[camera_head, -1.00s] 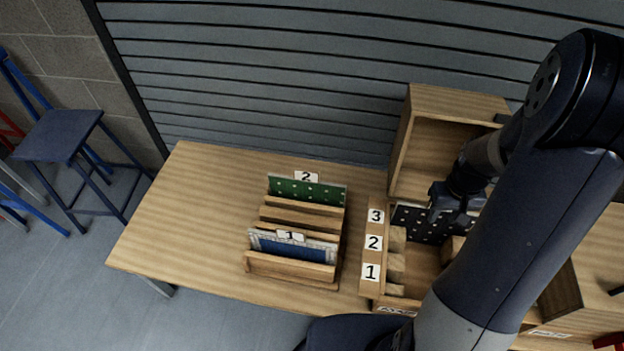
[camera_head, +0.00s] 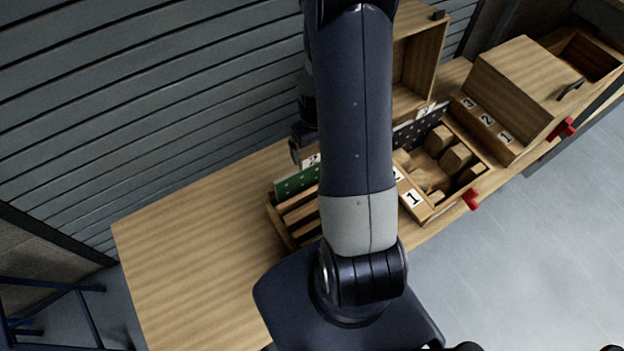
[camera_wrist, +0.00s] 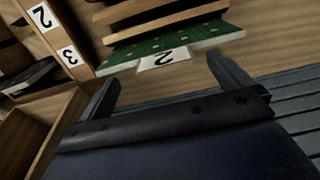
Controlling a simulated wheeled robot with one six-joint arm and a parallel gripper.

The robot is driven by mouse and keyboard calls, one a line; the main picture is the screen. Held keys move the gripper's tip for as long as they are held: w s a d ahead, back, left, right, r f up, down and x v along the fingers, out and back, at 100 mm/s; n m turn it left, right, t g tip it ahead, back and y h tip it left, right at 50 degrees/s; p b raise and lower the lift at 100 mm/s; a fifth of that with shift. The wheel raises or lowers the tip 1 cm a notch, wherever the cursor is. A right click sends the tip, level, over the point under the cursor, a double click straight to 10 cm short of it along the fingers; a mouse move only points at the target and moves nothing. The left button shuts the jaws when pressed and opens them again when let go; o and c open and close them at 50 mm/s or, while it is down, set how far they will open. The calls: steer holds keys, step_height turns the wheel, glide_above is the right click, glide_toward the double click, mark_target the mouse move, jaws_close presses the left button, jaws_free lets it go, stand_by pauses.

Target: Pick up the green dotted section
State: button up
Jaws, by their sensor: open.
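The green dotted panel (camera_head: 297,182) stands upright in the back slot of a wooden rack (camera_head: 277,222) on the table. It carries a white tag marked 2 (camera_head: 311,161) on its upper edge. The arm covers its right part in the head view. In the wrist view the green panel (camera_wrist: 190,43) and its tag (camera_wrist: 164,58) lie just beyond my gripper. My gripper (camera_wrist: 165,85) is open and empty, with its two fingers spread apart. The panel is not between the fingers.
A black dotted panel (camera_head: 420,125) stands in an open wooden box with several wooden blocks, right of the rack. A tall wooden cabinet (camera_head: 425,50) stands behind. A closed-topped box (camera_head: 520,85) is farther right. The table's left side (camera_head: 190,240) is clear.

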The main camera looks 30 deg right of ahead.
mark_target(312, 153)
steer(key=shift+a+f, duration=0.15)
steer(key=shift+a, duration=0.05)
steer(key=shift+w+a+f, duration=0.1)
steer(key=shift+f, duration=0.25)
steer(key=shift+w+f+p, duration=0.2)
steer(key=shift+f+p, duration=0.1)
steer(key=shift+f, duration=1.85)
steer(key=shift+c, duration=0.6)
steer(key=c, duration=2)
steer(key=shift+r, duration=0.2)
